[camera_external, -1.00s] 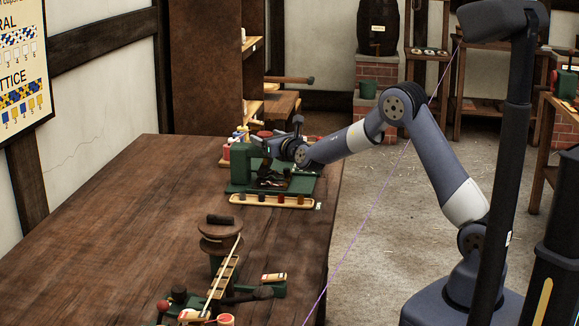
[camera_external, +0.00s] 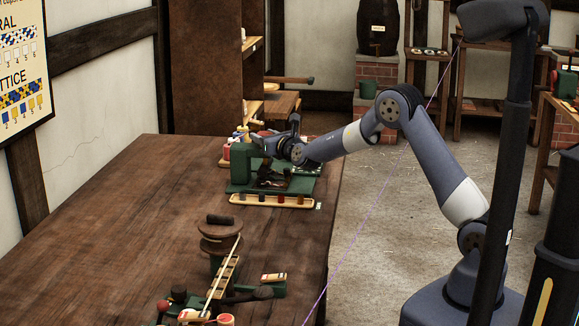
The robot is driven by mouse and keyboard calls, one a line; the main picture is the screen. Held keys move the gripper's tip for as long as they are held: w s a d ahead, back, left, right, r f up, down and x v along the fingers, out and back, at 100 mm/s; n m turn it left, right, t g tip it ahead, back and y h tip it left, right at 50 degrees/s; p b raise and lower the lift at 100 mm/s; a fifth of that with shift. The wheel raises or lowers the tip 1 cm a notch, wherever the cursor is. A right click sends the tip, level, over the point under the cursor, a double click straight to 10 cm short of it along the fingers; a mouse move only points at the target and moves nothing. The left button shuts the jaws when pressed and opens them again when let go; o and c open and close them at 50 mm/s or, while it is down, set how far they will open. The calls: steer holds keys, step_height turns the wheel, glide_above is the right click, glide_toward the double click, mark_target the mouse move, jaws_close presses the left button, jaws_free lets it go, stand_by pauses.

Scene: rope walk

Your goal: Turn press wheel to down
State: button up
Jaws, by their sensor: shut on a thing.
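The green press (camera_external: 241,164) stands on its green base near the right edge of the far part of the table. Dark parts (camera_external: 271,178) of the press show low on the base. My gripper (camera_external: 262,143) reaches in from the right at the top of the press and is shut on the press wheel there. The wheel is mostly hidden by the dark gripper, so its turn angle cannot be read.
A wooden tray with several dark and red pieces (camera_external: 272,201) lies in front of the press. Small coloured items (camera_external: 228,152) stand behind it. A wooden winder (camera_external: 221,232) and a green-based device (camera_external: 279,290) stand nearer. The table's (camera_external: 130,215) left side is clear.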

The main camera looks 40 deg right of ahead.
steer(key=shift+c, duration=0.6)
steer(key=shift+a+r+m+h+p, duration=0.1)
steer(key=shift+m+h+p, duration=0.45)
steer(key=shift+h, duration=0.35)
steer(key=m+g+h+p, duration=0.1)
steer(key=m+h, duration=0.1)
steer(key=h, duration=0.1)
steer(key=m+g+h+p, duration=0.1)
steer(key=m+h+p, duration=0.1)
steer(key=h, duration=0.2)
steer(key=shift+m, duration=0.35)
steer(key=m+g+h+p, duration=0.1)
steer(key=m+g+h, duration=0.2)
steer(key=h, duration=0.1)
steer(key=shift+m+g+h, duration=0.4)
steer(key=shift+m+g, duration=0.1)
steer(key=shift+g, duration=0.1)
steer(key=shift+m+g+h+p, duration=0.6)
steer(key=shift+m+g+h, duration=0.5)
steer(key=shift+m+g, duration=0.3)
steer(key=o, duration=1)
steer(key=shift+g, duration=0.3)
